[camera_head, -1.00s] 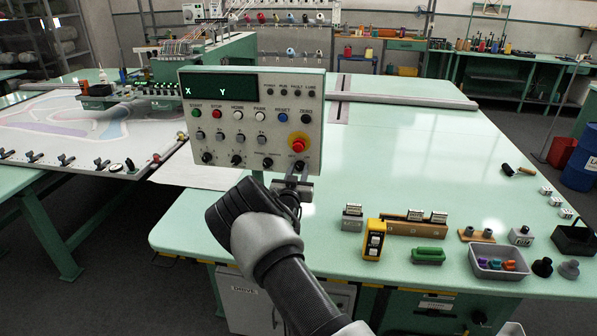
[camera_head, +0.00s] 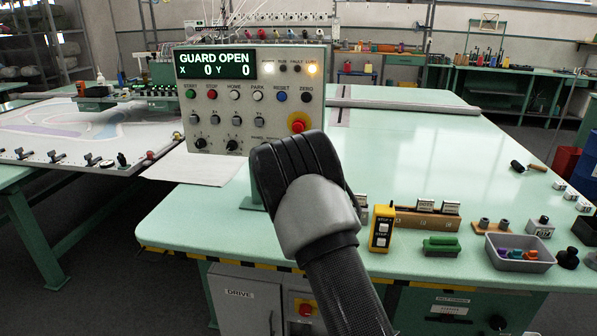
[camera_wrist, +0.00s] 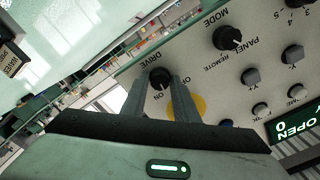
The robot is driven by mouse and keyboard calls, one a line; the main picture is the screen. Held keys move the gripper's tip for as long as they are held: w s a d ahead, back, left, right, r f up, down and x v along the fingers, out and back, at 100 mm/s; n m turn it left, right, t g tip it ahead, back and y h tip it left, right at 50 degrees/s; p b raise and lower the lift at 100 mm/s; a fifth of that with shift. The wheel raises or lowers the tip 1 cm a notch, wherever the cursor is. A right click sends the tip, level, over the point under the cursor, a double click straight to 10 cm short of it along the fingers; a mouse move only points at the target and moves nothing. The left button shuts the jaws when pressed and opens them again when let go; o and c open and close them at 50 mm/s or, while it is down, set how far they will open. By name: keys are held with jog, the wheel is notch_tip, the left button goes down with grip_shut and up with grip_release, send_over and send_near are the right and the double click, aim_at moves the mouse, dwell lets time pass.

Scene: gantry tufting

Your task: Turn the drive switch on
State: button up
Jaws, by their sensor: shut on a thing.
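The grey control panel (camera_head: 215,125) stands on the near left of the green table. Its display (camera_head: 215,65) reads GUARD OPEN, X 0, Y 0, with a white and an amber lamp lit beside it. In the wrist view, upside down, the black drive switch (camera_wrist: 160,78) is a knob labelled DRIVE with ON and OFF marks. My gripper (camera_wrist: 160,84) is shut on this knob, one finger on each side. The knob's exact pointer direction is hard to tell. In the head view my wrist hides the knob and the fingers.
A red emergency button on a yellow base (camera_head: 299,122) sits close to my gripper. The mode knob (camera_wrist: 228,38) is beside the switch. A yellow pendant (camera_head: 382,228), a wooden block and a grey tray (camera_head: 520,262) stand on the right. The table's middle is clear.

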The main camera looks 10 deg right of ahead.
jog(key=m+b, duration=0.5)
jog(key=b, duration=0.3)
jog(key=shift+f, duration=0.1)
jog(key=shift+m, duration=0.4)
jog(key=o, duration=1.1)
jog(key=shift+c, duration=0.2)
jog(key=shift+s, duration=0.1)
jog(key=v, duration=1.7)
jog(key=shift+p, duration=0.4)
jog(key=shift+s+a+r, duration=0.1)
jog(key=shift+r, duration=0.1)
